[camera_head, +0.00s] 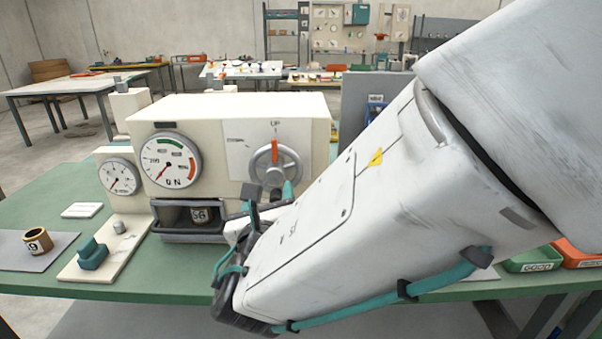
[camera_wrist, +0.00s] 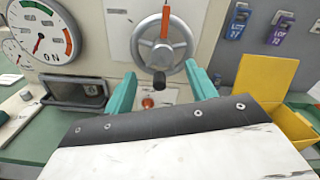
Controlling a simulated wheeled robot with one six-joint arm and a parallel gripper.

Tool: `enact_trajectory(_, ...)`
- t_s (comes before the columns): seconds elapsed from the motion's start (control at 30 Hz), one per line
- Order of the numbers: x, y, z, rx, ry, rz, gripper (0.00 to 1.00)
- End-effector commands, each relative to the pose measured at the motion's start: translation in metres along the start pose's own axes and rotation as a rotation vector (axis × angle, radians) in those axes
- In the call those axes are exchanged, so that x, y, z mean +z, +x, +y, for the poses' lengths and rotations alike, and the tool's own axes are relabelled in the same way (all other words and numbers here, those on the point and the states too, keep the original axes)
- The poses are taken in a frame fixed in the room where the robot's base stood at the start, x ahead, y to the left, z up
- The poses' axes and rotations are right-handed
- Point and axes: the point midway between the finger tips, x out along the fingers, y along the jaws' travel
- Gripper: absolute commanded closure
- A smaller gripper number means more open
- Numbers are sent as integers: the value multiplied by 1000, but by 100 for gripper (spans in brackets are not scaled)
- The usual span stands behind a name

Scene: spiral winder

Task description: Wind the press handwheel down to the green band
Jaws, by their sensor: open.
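The handwheel (camera_head: 275,162) is a grey ring with a red spoke pointing up under an "UP" mark on the cream press (camera_head: 230,110). In the wrist view the handwheel (camera_wrist: 180,62) has a dark knob (camera_wrist: 159,80) at its bottom. The large dial (camera_head: 170,161) has a green band (camera_head: 169,142) at the top and a red band at the right; its red needle points to the lower left. My gripper (camera_head: 269,193) is open just below the handwheel. In the wrist view its teal fingers (camera_wrist: 161,90) stand either side of the knob, without visible contact.
A small gauge (camera_head: 119,177) sits left of the dial. A numbered cylinder (camera_head: 200,214) stands in the press's dark opening. A yellow bin (camera_wrist: 268,82) and hanging tags (camera_wrist: 238,22) are right of the wheel in the wrist view.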

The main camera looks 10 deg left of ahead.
Motion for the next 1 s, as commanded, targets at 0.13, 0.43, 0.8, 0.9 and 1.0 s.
enact_trajectory(0.13,-1,24,-2,-6,1,1,44)
enact_trajectory(0.43,0,65,-3,-6,4,2,44)
enact_trajectory(0.8,0,70,-3,-5,4,2,46)
enact_trajectory(0.9,0,70,-3,-5,5,2,74)
enact_trajectory(1.0,0,70,-3,-5,5,2,88)
